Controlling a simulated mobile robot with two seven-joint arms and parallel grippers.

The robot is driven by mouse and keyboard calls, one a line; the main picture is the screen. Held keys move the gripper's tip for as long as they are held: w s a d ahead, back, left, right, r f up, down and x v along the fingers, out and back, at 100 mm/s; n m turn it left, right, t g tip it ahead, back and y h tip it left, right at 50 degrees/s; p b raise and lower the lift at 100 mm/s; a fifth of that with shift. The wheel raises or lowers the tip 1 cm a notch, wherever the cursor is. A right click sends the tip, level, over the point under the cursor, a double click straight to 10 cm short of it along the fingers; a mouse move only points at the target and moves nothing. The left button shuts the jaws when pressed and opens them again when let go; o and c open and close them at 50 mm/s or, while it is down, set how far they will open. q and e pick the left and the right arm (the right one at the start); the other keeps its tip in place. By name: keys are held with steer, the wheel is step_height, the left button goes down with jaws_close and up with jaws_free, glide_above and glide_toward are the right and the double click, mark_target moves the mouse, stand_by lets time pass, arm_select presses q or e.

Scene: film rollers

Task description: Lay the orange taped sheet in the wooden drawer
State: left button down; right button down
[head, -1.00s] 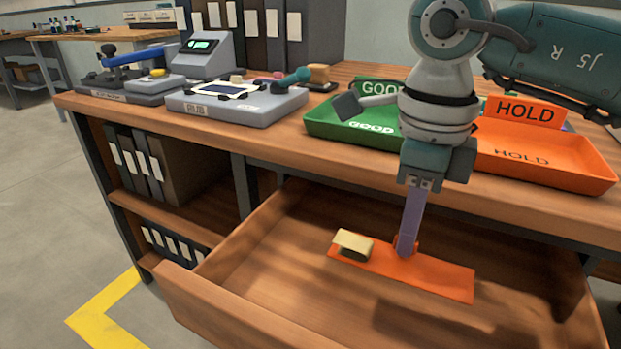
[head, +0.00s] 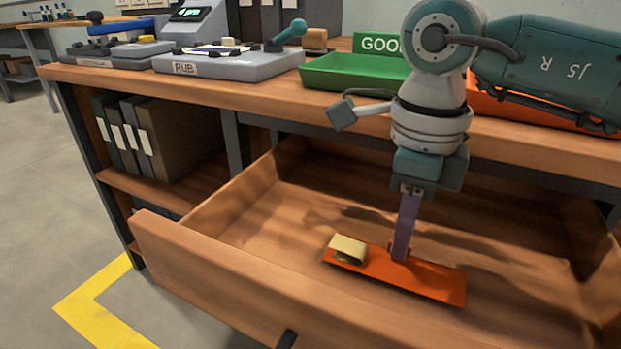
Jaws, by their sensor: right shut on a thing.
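The orange sheet (head: 430,280) is a flat strip with a cream roll of tape or block (head: 347,249) on its left end. It is inside the open wooden drawer (head: 210,276), low over the drawer floor; I cannot tell whether it touches the floor. My right gripper (head: 400,252) comes down from above and is shut on the sheet near its middle. Its fingertips are partly hidden by the orange piece around them. My left gripper is not in view.
The bench top above the drawer carries a green GOOD tray (head: 345,77), an orange tray (head: 490,105) partly behind my right arm, and a grey RUB station (head: 225,65). Binders (head: 125,137) stand on the shelf left of the drawer. The drawer's left floor is clear.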

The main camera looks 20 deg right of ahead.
steer(key=shift+c, duration=2.2)
jaws_free()
steer(key=shift+r, duration=0.1)
step_height(320, 180, up, 8)
steer(key=p, duration=0.7)
